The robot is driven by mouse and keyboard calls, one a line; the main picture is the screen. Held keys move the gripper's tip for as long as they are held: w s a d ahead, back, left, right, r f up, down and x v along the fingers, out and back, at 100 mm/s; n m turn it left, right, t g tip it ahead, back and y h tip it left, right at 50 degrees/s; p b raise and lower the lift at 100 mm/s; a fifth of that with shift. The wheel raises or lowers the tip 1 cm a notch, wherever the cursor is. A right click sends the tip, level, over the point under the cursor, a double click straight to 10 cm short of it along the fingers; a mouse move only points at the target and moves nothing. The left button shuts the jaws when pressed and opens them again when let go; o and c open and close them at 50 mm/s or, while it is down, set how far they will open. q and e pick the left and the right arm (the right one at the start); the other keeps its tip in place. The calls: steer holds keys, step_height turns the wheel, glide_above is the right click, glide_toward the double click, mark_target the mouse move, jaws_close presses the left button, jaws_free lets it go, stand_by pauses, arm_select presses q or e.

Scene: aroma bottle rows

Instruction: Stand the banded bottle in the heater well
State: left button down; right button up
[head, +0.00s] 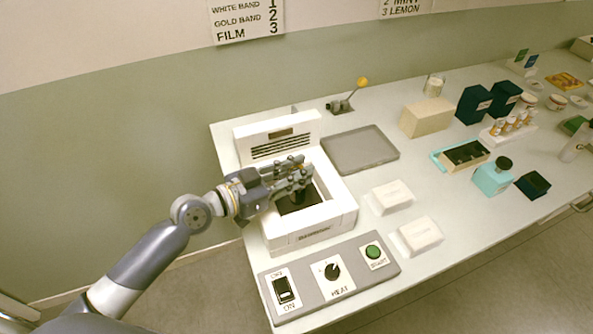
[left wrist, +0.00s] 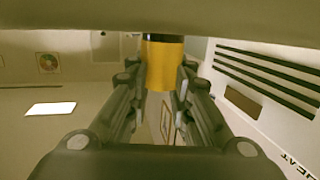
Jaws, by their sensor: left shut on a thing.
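My left gripper (head: 297,174) is over the open top of the white heater (head: 305,229). It is shut on a bottle with a gold-yellow band (left wrist: 163,65), which shows between the fingers in the left wrist view, with a dark part beside the band. In the head view the fingers hide most of the bottle. The dark heater well (head: 316,195) lies right below the fingers. I cannot tell whether the bottle's base touches the well floor. My right gripper is not in view.
The heater's raised vented back (head: 277,139) stands close behind the gripper. A grey tray (head: 360,149) and two white blocks (head: 391,196) lie to the right. A control panel (head: 330,274) with switch, knob and green button is in front. Bottles and boxes stand farther right.

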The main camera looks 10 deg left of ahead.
arm_select(q)
steer(key=shift+f, duration=0.1)
steer(key=c, duration=1.4)
jaws_free()
steer(key=shift+c, duration=0.2)
steer(key=shift+s+a, duration=0.15)
steer(key=shift+a, duration=0.05)
steer(key=b+v, duration=0.5)
steer(key=v, duration=0.4)
steer(key=shift+s+a, duration=0.2)
steer(key=shift+s, duration=0.05)
steer(key=shift+r+b+v, duration=0.2)
steer(key=shift+b+v, duration=0.4)
steer(key=shift+v, duration=0.3)
